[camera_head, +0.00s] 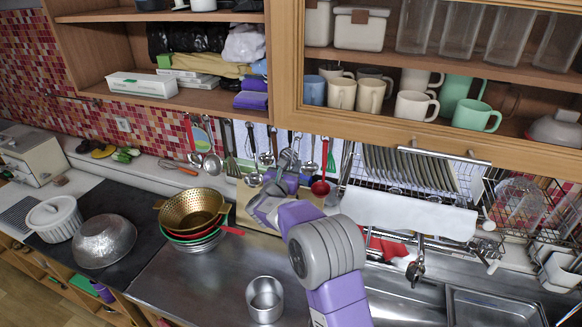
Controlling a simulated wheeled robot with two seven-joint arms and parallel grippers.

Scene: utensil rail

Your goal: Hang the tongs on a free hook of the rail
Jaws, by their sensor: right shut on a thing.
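My right arm reaches up from the bottom to this row. My right gripper (279,181) is just below the middle of the row, small and partly hidden by its own wrist. It is shut on a grey metal utensil, seemingly the tongs (288,158), which overlaps the hanging utensils. I cannot tell whether it touches a hook. My left gripper is out of view.
Colanders and bowls (192,211) are stacked on the counter left of my arm, beside a metal bowl (104,241) and a white pot (55,219). A steel cup (265,299) stands near the front. A dish rack with plates (410,168) is right of the rail.

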